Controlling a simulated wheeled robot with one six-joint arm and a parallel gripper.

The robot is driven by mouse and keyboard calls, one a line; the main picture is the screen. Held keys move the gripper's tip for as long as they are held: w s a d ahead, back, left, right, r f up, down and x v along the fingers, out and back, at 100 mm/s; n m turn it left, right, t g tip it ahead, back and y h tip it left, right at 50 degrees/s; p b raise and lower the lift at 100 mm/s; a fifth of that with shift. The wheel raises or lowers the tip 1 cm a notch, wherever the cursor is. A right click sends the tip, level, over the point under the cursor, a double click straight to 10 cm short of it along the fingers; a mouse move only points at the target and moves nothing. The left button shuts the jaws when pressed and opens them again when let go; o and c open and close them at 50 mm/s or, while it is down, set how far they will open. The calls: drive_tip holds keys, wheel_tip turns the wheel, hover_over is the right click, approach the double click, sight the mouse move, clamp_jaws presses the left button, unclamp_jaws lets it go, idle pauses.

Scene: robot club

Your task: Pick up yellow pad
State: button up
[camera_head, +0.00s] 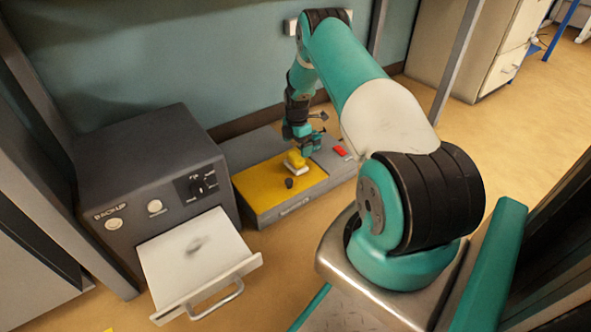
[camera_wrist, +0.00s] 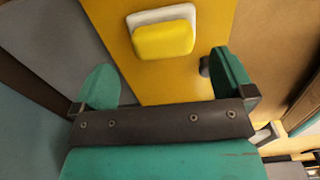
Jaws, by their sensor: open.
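The yellow pad (camera_wrist: 163,39) has a white base and sits on a yellow panel. In the head view the pad (camera_head: 295,159) lies on the yellow top of a low grey unit, just below my gripper (camera_head: 303,148). In the wrist view my gripper (camera_wrist: 163,82) is open, with its two teal fingers apart. The pad lies ahead of the fingertips, between their lines, and nothing is between the fingers. The height gap to the pad is hard to tell.
The yellow panel (camera_head: 262,191) also bears a dark knob (camera_head: 289,183) near the pad. A red switch (camera_head: 340,151) is at its right. A grey box (camera_head: 150,165) with dials stands at left, its white drawer (camera_head: 195,255) pulled out. The wall is close behind.

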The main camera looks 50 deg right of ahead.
sight(296, 156)
drive_tip(key=shift+a+f+b, duration=0.15)
drive_tip(key=shift+f+b, duration=1.05)
drive_tip(key=shift+f, duration=0.35)
drive_tip(key=shift+a+f+b, duration=0.15)
drive_tip(key=shift+f+b, duration=1)
drive_tip(key=shift+f, duration=0.4)
drive_tip(key=shift+r, duration=0.1)
drive_tip(key=c, duration=0.9)
wheel_tip(296, 156, up, 20)
drive_tip(key=p, duration=1.1)
